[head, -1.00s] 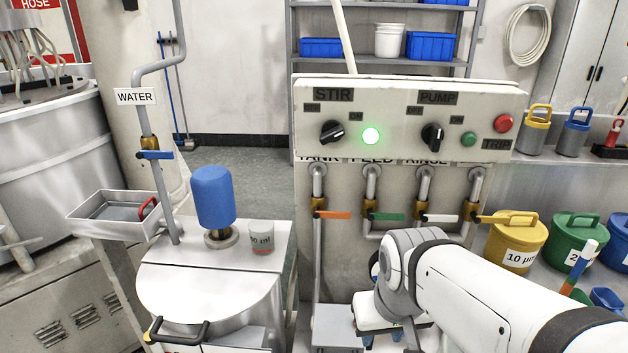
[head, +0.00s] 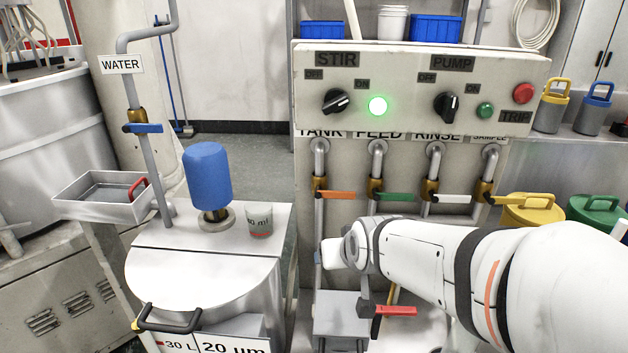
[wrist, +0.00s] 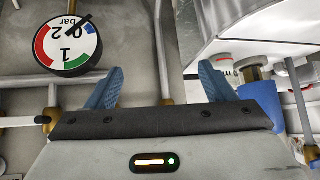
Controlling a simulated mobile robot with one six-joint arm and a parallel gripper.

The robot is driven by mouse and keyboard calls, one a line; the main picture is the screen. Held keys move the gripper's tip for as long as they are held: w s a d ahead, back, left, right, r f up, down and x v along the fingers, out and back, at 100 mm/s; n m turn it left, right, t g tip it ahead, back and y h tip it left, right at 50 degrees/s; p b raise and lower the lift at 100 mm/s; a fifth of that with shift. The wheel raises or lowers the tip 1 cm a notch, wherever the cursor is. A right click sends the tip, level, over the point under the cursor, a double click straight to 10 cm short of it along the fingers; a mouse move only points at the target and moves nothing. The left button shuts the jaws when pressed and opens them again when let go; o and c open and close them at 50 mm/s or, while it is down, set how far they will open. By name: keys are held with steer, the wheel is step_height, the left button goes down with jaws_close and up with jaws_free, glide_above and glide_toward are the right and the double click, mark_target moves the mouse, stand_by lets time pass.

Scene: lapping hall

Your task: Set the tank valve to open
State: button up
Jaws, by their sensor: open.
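The tank valve is the leftmost of the row under the panel, below the TANK label. Its orange handle (head: 337,195) points right, crosswise to the upright pipe, from a brass body (head: 319,188). My gripper shows in the wrist view (wrist: 160,82) with two blue fingers wide apart and nothing between them. In the head view my wrist is below the valve row, under the orange handle and apart from it; the fingers are mostly hidden there. I cannot make out the orange handle in the wrist view.
Feed's green handle (head: 396,197) and rinse's white handle (head: 452,199) stand close to the right. A red lever (head: 396,310) is below my wrist. The steel tank (head: 205,260) with a cup (head: 260,220) is left. A gauge (wrist: 68,38) and pipes fill the wrist view's left.

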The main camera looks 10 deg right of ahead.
mark_target(337, 193)
steer(key=o, duration=0.5)
steer(key=w+t+b, duration=0.2)
steer(key=w+t, duration=0.1)
steer(key=w, duration=0.1)
steer(key=w+f+t+h+b, duration=0.1)
steer(key=w+t+b, duration=0.2)
steer(key=w, duration=0.1)
steer(key=w+f+m+t+b, duration=0.1)
steer(key=w+t+b, duration=0.1)
steer(key=w+b, duration=0.1)
steer(key=shift+w+a+t, duration=0.25)
steer(key=shift+w+t, duration=0.15)
steer(key=shift+w, duration=0.05)
steer(key=w+r+t+h+b, duration=0.1)
steer(key=w, duration=0.1)
steer(key=w+d+r+m+t+h+b, duration=0.1)
steer(key=w+r+t, duration=0.1)
steer(key=w+d+r+t+h+b, duration=0.1)
steer(key=w+h, duration=0.1)
steer(key=w, duration=0.1)
steer(key=shift+w+d+r+m+t, duration=0.1)
steer(key=shift+d+r+m+t, duration=0.1)
steer(key=shift+m+t, duration=0.15)
steer(key=c, duration=1.2)
steer(key=shift+d, duration=0.15)
steer(key=shift+c, duration=0.3)
